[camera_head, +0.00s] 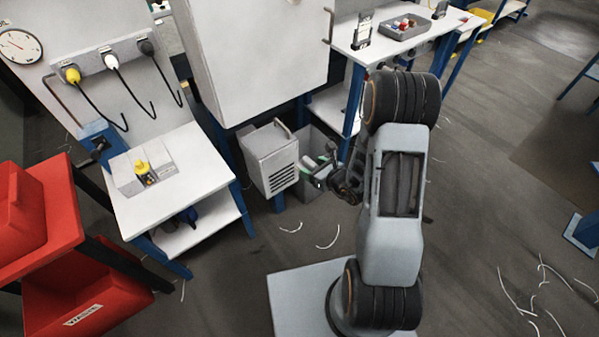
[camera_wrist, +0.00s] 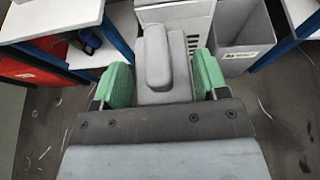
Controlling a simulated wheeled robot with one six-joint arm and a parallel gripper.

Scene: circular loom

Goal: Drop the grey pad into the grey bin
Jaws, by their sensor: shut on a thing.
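The grey pad (camera_wrist: 165,60) is a rounded block with a raised strip along its middle. In the wrist view it sits between the two green fingers of my gripper (camera_wrist: 163,80), which is shut on it. The grey bin (camera_wrist: 262,56) is open-topped with a white label, and lies ahead and to the right of the pad in the wrist view. In the head view my gripper (camera_head: 320,174) is in front of the bin (camera_head: 312,191), partly covering it. The pad is hard to make out there.
A white vented box (camera_head: 272,158) stands directly left of the bin. A white table (camera_head: 375,38) with a tray (camera_head: 405,27) is behind it. A white bench (camera_head: 190,190) and red bins (camera_head: 40,215) are at left. White strands litter the floor.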

